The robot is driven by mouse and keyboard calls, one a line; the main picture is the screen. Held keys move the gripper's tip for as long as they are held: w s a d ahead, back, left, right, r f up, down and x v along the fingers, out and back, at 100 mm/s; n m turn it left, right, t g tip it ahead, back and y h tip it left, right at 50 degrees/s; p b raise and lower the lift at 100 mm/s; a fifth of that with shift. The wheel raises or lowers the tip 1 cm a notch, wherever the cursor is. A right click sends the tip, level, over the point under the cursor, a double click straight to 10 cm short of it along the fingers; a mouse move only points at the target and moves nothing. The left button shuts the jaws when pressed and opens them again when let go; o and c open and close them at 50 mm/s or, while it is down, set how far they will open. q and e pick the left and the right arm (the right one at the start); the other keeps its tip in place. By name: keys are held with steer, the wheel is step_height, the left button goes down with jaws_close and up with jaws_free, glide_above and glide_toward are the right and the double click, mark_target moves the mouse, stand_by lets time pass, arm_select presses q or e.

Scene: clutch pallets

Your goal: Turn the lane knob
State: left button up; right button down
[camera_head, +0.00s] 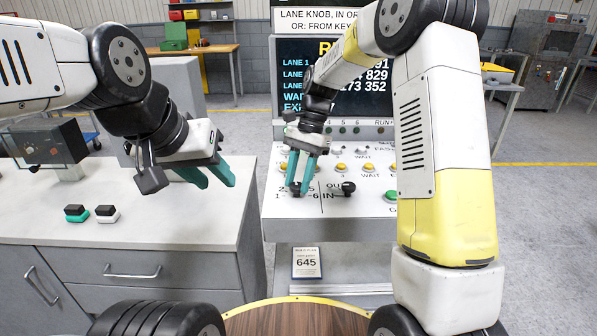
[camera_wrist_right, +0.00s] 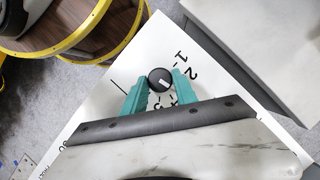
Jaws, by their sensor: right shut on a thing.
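The lane knob (camera_wrist_right: 160,79) is a small round black knob with a white mark, on the white sloping panel (camera_head: 280,208). In the right wrist view it sits between the teal fingertips, its white mark pointing toward the lower right. Printed numbers surround it, partly hidden by my fingers. My right gripper (camera_head: 298,186) reaches down to the panel and is shut on this knob; it also shows in the right wrist view (camera_wrist_right: 158,82). My left gripper (camera_head: 219,184) is open and empty, above the right end of the grey counter.
A second black knob (camera_head: 348,188), by the OUT and IN labels, stands just right of my right gripper. Yellow buttons (camera_head: 369,168) and a green button (camera_head: 391,196) lie beyond. A screen (camera_head: 330,75) rises behind. Two small blocks (camera_head: 107,213) sit on the counter (camera_head: 160,225).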

steer(key=n+h, duration=0.1)
steer(key=n, duration=0.3)
steer(key=shift+w+a+n+h, duration=0.15)
steer(key=shift+n+h, duration=0.15)
steer(key=shift+h, duration=0.1)
steer(key=shift+a+n+g+h, duration=0.15)
steer(key=shift+n+h, duration=0.25)
steer(key=shift+n, duration=0.6)
steer(key=shift+n+g+h, duration=0.15)
steer(key=shift+n+h, duration=0.25)
steer(key=shift+n, duration=0.6)
steer(key=c, duration=1)
jaws_free()
steer(key=v, duration=0.7)
steer(key=shift+r, duration=0.4)
steer(key=shift+w, duration=0.15)
